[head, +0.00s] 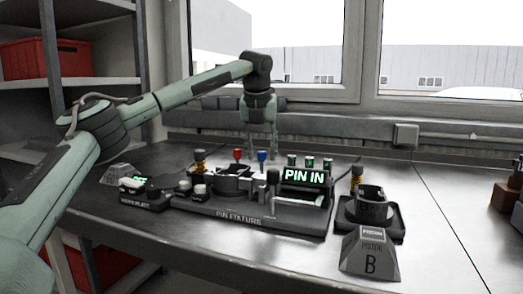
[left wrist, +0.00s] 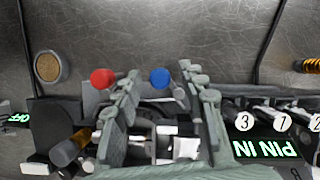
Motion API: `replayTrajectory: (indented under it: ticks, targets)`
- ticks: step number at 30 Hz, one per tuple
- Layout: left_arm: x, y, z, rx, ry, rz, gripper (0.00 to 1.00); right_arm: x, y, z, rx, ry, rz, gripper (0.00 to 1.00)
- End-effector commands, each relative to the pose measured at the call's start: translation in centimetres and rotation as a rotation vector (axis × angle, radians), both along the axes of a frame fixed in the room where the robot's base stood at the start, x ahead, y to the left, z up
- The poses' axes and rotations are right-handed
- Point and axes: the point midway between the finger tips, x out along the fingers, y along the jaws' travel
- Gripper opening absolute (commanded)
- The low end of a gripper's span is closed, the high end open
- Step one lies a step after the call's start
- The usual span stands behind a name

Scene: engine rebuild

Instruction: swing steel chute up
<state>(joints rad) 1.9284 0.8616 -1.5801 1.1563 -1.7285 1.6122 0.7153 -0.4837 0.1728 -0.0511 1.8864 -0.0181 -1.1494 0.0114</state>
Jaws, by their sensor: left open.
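The pin fixture (head: 238,219) stands on the metal bench with a lit "PIN IN" display (head: 303,176), which shows upside down in the left wrist view (left wrist: 265,148). My left gripper (head: 260,148) points down over the back of the fixture, open and empty, near a red knob (head: 238,154) and a blue knob (head: 262,155). In the left wrist view its fingers (left wrist: 164,110) straddle the fixture's middle, with the blue knob (left wrist: 159,77) between them and the red knob (left wrist: 102,78) outside. I cannot clearly make out the steel chute; the fingers partly cover the parts there. My right gripper is not in view.
A small unit with a green display (head: 140,182) stands left of the fixture. Numbered cylinders (left wrist: 243,121) sit beside the fingers. A window ledge bounds the back. The bench's right side has free room.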

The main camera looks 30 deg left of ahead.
Motion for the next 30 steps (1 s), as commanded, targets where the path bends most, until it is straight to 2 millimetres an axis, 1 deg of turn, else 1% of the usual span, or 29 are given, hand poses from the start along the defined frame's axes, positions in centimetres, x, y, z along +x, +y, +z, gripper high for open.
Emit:
replayTrajectory:
  ticks: [4,14,25,26,27,30]
  targets:
    - [0.0,0.0,0.0,0.000,0.000,0.000,0.41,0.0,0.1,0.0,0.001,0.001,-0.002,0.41]
    - [0.0,0.0,0.0,0.000,0.000,0.000,0.00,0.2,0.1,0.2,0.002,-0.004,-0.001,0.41]
    - [0.1,-0.1,0.1,-0.002,0.000,-0.038,0.00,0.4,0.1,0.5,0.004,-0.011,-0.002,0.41]
    - [0.1,-0.1,0.1,-0.002,0.000,-0.049,0.00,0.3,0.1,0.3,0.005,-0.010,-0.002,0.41]
    - [0.2,-0.1,0.1,-0.002,0.000,-0.068,0.00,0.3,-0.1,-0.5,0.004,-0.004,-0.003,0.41]
    - [0.3,-0.2,0.2,-0.003,0.001,-0.123,0.00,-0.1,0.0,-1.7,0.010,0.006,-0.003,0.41]
